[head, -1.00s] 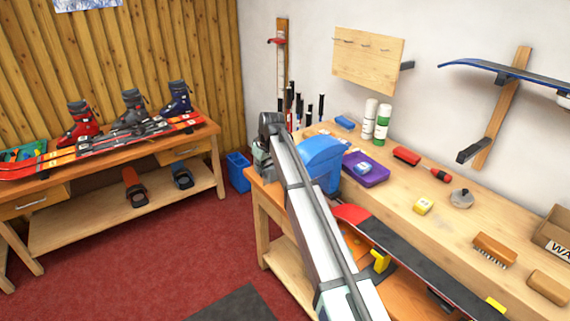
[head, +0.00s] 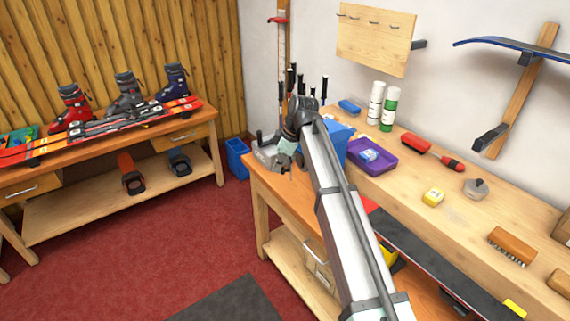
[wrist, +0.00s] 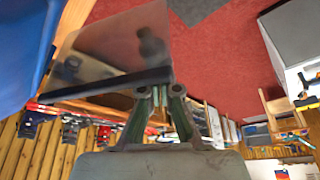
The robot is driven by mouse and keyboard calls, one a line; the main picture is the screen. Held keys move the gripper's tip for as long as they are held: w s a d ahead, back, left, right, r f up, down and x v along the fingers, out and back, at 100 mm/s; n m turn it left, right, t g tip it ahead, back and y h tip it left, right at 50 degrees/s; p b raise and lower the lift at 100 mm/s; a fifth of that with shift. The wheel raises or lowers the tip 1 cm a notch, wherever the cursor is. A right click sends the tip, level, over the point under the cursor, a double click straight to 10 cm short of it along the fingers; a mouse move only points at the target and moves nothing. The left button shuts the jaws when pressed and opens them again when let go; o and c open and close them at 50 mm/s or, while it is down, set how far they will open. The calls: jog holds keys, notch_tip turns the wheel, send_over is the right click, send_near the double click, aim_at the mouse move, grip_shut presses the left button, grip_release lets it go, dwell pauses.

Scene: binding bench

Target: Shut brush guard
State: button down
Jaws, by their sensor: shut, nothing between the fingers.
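The brush guard looks to be the clear, smoky panel (wrist: 110,45) with a dark edge strip in the wrist view. It juts out at an angle beside a blue housing (wrist: 20,50). My gripper (wrist: 161,95) is shut and empty, with its fingertips close to the dark edge; I cannot tell whether they touch it. In the head view the blue housing (head: 338,143) stands at the bench's far left end, mostly behind my arm. My gripper (head: 284,166) is just left of it, over the bench end. The guard cannot be made out there.
A purple tray (head: 372,158), a white bottle and a green-labelled bottle (head: 389,109) stand right of the housing. A ski (head: 440,260) lies along the bench front. A blue bin (head: 237,158) is on the floor.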

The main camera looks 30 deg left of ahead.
jog(key=shift+w+d+b, duration=0.15)
jog(key=shift+w+d, duration=0.1)
jog(key=shift+d, duration=0.35)
jog(key=shift+w+d+b, duration=0.15)
jog(key=shift+w+d, duration=0.05)
jog(key=shift+d, duration=0.35)
jog(key=shift+w+d+b, duration=0.3)
jog(key=shift+w+d, duration=0.5)
jog(key=shift+d, duration=0.1)
jog(key=shift+w+d, duration=0.15)
